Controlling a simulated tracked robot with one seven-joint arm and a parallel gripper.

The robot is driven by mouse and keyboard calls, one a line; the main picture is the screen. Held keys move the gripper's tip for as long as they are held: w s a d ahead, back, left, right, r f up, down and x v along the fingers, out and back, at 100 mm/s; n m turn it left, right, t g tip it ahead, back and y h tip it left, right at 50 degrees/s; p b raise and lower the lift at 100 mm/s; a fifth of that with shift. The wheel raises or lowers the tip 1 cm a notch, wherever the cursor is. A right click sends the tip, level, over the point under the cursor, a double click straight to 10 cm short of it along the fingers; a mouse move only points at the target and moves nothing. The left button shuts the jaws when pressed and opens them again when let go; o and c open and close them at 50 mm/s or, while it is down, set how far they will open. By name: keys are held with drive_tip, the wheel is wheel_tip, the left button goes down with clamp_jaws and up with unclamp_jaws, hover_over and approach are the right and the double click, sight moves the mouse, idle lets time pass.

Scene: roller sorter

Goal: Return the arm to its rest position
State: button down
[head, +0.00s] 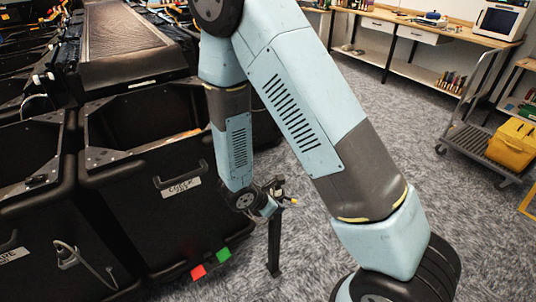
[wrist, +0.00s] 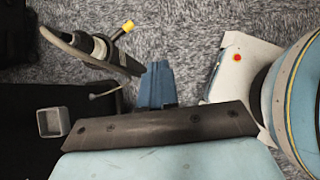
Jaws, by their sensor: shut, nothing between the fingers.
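My arm, light blue and dark grey, arches across the middle of the head view and bends down to the wrist. My gripper (head: 266,208) hangs low in the head view, close to a black post, small and partly hidden there. In the wrist view my gripper (wrist: 157,72) shows as blue fingers closed together above a dark bar, with nothing held between them. I cannot tell whether it touches the post.
The black post (head: 274,245) stands on the grey carpet. A dark fitting with a yellow end (wrist: 122,30) is left of my fingers. Black bins (head: 140,195) with red and green blocks fill the left. A trolley with a yellow case (head: 510,145) stands right; carpet between is clear.

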drive_tip(key=w+d+r+m+g+y, duration=0.1)
drive_tip(key=d+r+m, duration=0.45)
drive_tip(key=r, duration=0.55)
drive_tip(key=d+r+m+g, duration=0.1)
drive_tip(key=d+r+m, duration=0.5)
drive_tip(key=r, duration=0.6)
drive_tip(key=s+d+r+m+t+y, duration=0.1)
drive_tip(key=s+r+m+t+y, duration=0.1)
drive_tip(key=s+r+m, duration=0.4)
drive_tip(key=s+d+r+m+t+y, duration=0.1)
drive_tip(key=s+r+m, duration=0.5)
drive_tip(key=r, duration=0.7)
drive_tip(key=s+d+y, duration=0.1)
drive_tip(key=s+y, duration=0.1)
drive_tip(key=shift+d+t+y, duration=0.3)
drive_tip(key=shift+t+y, duration=0.1)
